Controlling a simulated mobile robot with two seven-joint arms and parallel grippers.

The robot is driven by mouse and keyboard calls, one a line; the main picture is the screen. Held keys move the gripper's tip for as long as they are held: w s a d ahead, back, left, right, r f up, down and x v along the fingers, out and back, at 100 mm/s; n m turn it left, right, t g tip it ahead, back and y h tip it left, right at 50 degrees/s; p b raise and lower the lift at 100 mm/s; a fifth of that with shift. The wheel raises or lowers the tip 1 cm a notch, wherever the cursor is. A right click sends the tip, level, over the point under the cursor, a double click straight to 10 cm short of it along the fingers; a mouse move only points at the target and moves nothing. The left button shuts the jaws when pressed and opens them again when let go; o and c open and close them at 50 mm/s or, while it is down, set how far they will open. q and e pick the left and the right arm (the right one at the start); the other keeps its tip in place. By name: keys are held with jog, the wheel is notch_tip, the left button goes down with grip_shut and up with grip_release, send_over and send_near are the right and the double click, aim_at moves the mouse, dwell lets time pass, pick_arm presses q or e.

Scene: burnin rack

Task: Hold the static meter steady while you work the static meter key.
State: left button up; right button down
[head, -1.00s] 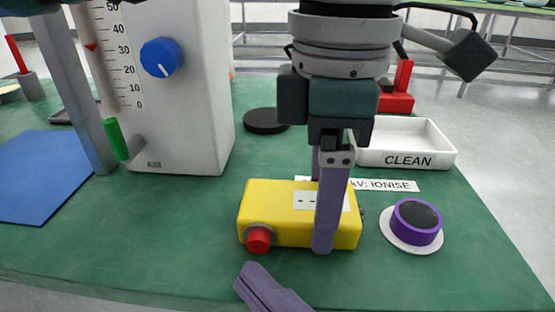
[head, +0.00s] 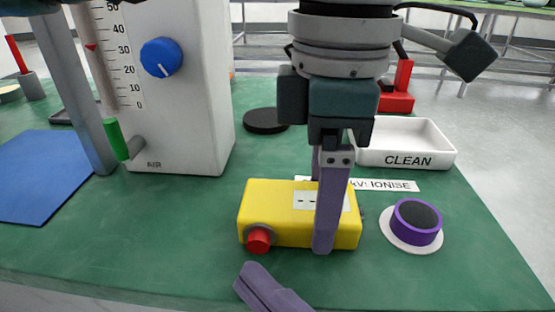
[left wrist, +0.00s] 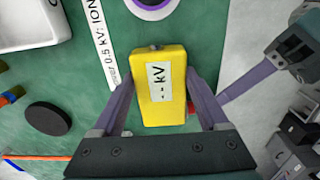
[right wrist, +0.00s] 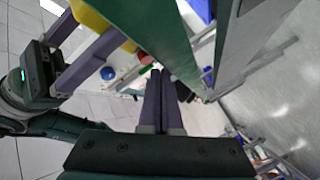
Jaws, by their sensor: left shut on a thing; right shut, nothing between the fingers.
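The static meter (head: 280,205) is a yellow box on the green bench, with a pale display showing dashes. The left wrist view shows the display (left wrist: 160,82) reads dashes and "kV". The meter's key (head: 258,240) is a red round button in a grey collar on its front side. My left gripper (head: 322,225) is shut on the meter from above, one purple finger on its near side; the fingers flank the box in the left wrist view. My right gripper (head: 252,280) is shut and empty, its tips in front of and below the key, apart from it.
A purple-and-black round pad on a white disc (head: 416,222) is right of the meter. Behind it lie an "IONISE" label (head: 395,185) and a white CLEAN tray (head: 440,150). A white unit with a blue knob (head: 161,57) stands left; a black disc (head: 264,122) lies behind.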

jog(key=shift+w, duration=0.1)
jog(key=shift+w, duration=0.35)
jog(key=shift+w, duration=0.7)
dwell(0.9)
jog(key=shift+s, duration=1.1)
jog(key=s, duration=0.5)
dwell(0.6)
